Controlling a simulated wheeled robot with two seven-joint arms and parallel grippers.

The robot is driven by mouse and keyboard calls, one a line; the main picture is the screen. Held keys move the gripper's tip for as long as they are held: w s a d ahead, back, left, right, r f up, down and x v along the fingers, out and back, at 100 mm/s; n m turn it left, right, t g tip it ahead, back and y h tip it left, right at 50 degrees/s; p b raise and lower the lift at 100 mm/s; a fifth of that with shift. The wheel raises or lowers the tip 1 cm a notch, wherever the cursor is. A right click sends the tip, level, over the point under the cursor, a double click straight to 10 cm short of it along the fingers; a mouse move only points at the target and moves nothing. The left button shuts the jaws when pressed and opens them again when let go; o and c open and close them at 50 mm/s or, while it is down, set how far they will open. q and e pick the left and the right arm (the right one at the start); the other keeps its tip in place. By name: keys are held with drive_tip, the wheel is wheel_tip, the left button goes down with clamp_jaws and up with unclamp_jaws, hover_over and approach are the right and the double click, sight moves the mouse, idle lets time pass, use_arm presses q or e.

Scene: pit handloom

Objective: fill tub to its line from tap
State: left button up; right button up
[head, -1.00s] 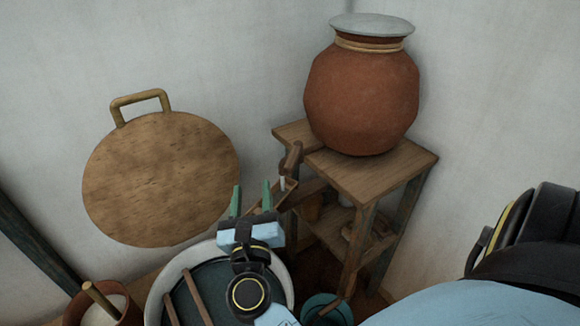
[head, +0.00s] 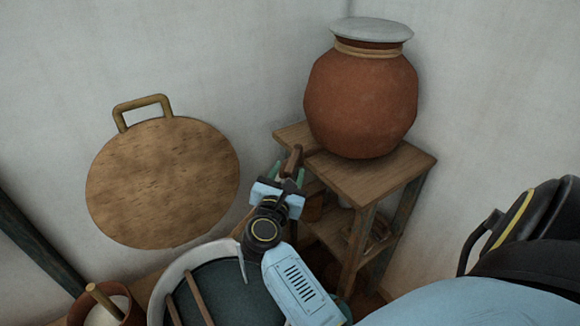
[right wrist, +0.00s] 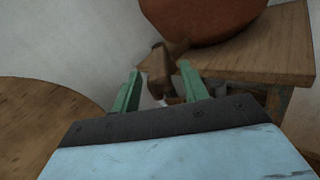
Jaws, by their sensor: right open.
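A brown wooden tap (head: 294,156) sticks out at the front left of the stand under the clay pot; it also shows in the right wrist view (right wrist: 155,62). My right gripper (head: 287,174) is open, its green fingers just in front of the tap, one to each side in the picture. In the right wrist view the gap between the fingertips (right wrist: 159,76) frames the tap; I cannot tell if they touch it. A small white piece shows below the tap. A round, pale-rimmed tub (head: 172,279) with a dark inside stands below, partly hidden by my arm. My left gripper is not in view.
The red clay pot (head: 360,100) with a pale lid stands on the wooden stand (head: 375,176). A round wooden lid (head: 163,185) leans on the wall at left. A brown pot (head: 128,314) with a stick stands at bottom left. Walls close the corner.

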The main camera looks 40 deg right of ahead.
drive_tip(key=shift+x, duration=0.95)
clamp_jaws()
